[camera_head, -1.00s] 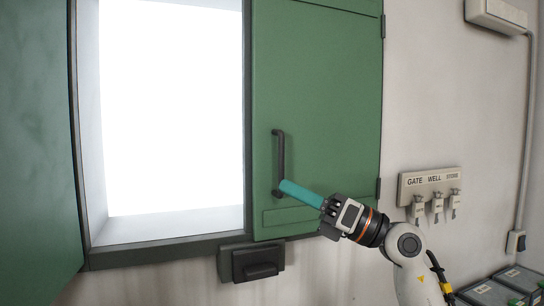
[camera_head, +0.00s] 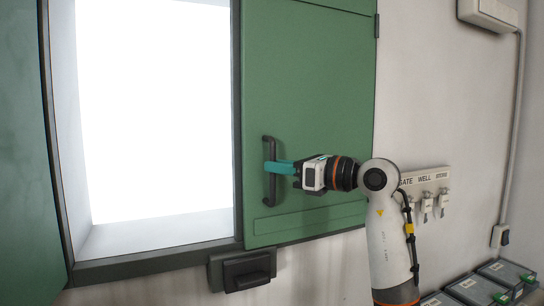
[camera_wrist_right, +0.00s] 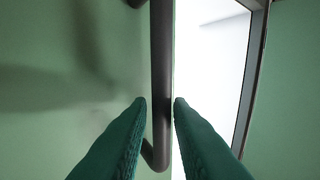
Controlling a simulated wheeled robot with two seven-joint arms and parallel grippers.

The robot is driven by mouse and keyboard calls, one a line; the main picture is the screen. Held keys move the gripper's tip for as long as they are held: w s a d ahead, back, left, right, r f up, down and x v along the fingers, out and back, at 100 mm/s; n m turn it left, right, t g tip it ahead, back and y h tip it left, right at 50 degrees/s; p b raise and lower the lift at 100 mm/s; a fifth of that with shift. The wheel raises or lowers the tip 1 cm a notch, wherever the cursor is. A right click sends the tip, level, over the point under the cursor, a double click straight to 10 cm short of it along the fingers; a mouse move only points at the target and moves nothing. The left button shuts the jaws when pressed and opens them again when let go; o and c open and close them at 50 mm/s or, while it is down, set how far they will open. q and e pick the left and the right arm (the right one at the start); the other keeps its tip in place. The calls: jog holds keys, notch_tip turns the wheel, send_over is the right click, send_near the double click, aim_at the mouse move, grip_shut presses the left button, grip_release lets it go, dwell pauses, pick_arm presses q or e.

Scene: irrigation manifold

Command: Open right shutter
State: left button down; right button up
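The right shutter (camera_head: 320,90) is a green panel on the right of the bright window opening and looks flush with the frame. Its dark vertical bar handle (camera_head: 271,190) is near its left edge. My right gripper (camera_head: 270,167), with teal fingers, is at the handle's middle. In the right wrist view the handle (camera_wrist_right: 161,60) runs between the two fingertips (camera_wrist_right: 160,103), with a narrow gap on the left and hardly any on the right. The fingers look open around the bar; contact is unclear. My left gripper is out of view.
The left shutter (camera_head: 22,160) stands swung open at the left. A dark latch box (camera_head: 242,270) sits below the window frame. A labelled hook board (camera_head: 447,177) with hanging tags is on the wall at right, partly behind my right arm. Dark crates (camera_head: 475,289) stand at lower right.

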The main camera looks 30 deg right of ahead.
jog(key=shift+x, duration=1)
grip_shut()
